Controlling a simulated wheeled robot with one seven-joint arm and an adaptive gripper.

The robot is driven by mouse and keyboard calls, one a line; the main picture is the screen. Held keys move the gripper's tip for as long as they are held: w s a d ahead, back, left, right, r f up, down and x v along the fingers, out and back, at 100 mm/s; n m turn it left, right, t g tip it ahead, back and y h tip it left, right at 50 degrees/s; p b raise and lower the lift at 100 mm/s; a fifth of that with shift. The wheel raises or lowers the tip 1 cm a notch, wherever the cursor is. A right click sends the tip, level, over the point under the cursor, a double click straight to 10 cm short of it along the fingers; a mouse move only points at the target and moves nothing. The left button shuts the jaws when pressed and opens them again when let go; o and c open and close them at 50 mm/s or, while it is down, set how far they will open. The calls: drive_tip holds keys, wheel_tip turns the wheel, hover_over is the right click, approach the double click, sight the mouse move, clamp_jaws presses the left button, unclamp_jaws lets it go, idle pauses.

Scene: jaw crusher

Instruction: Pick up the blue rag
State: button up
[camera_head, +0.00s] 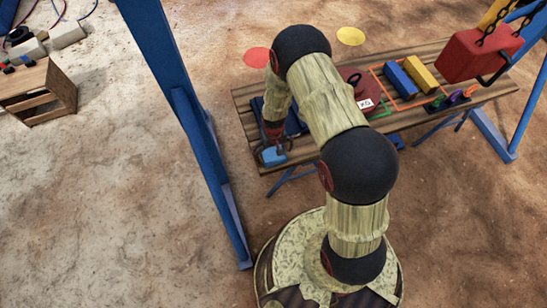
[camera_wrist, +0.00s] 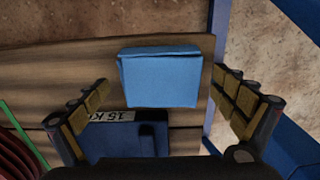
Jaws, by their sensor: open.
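The blue rag (camera_wrist: 160,78) is a light blue folded pad lying on the wooden bench near its edge in the wrist view. In the head view the rag (camera_head: 273,156) shows at the left end of the bench, partly behind my gripper. My gripper (camera_wrist: 165,92) is open and empty, with one finger on each side of the rag in the picture. In the head view my gripper (camera_head: 274,146) is over the rag. I cannot tell the height of the fingertips above it.
A dark blue block marked "15 K" (camera_wrist: 125,145) lies close to the rag. The wooden bench (camera_head: 420,58) also holds blue (camera_head: 399,80) and yellow (camera_head: 421,73) blocks. A red weight (camera_head: 479,54) hangs on chains at right. A blue frame post (camera_head: 190,120) stands left of the bench.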

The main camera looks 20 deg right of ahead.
drive_tip(key=shift+f, duration=0.55)
drive_tip(key=shift+c, duration=0.8)
drive_tip(key=c, duration=1.1)
drive_tip(key=shift+r, duration=0.15)
